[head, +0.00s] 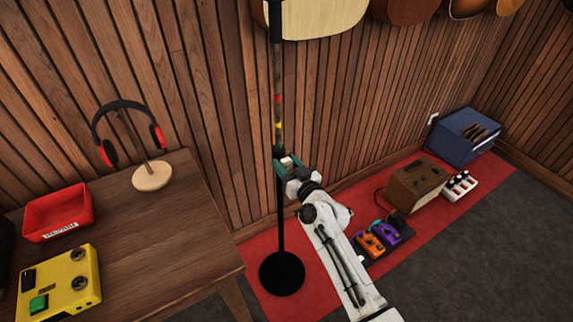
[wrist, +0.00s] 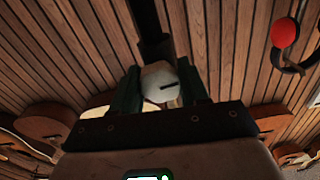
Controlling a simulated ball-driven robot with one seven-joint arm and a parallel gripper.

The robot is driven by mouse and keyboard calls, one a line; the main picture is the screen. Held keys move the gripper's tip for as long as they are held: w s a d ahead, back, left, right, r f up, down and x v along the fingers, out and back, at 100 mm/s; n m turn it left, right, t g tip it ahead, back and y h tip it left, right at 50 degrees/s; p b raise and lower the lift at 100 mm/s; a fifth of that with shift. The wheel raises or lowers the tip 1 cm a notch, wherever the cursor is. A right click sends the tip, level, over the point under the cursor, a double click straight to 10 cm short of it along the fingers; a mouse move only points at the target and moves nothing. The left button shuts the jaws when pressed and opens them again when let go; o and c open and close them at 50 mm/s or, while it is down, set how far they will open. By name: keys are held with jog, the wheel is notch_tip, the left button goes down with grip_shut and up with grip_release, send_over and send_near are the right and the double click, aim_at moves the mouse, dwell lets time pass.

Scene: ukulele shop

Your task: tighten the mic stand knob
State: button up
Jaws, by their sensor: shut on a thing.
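The mic stand (head: 281,220) stands upright on a round black base (head: 282,273), with a dark pole running up past the top of the head view. Its pole (wrist: 147,22) also shows in the wrist view. My gripper (head: 285,163) is at the pole about mid-height, reaching in from the lower right. The knob is mostly hidden by my gripper in the head view.
A wooden table (head: 185,225) on the left holds headphones on a stand (head: 152,176), a red tray (head: 58,212) and a yellow box (head: 62,282). Pedals (head: 370,245), a brown amp (head: 415,183) and a blue crate (head: 463,138) sit along the wall. Guitars (head: 403,10) hang above.

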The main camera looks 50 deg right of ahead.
jog(key=o, duration=1)
jog(key=shift+o, duration=0.2)
jog(key=b+v, duration=0.2)
jog(key=v, duration=0.9)
jog(key=shift+w, duration=0.1)
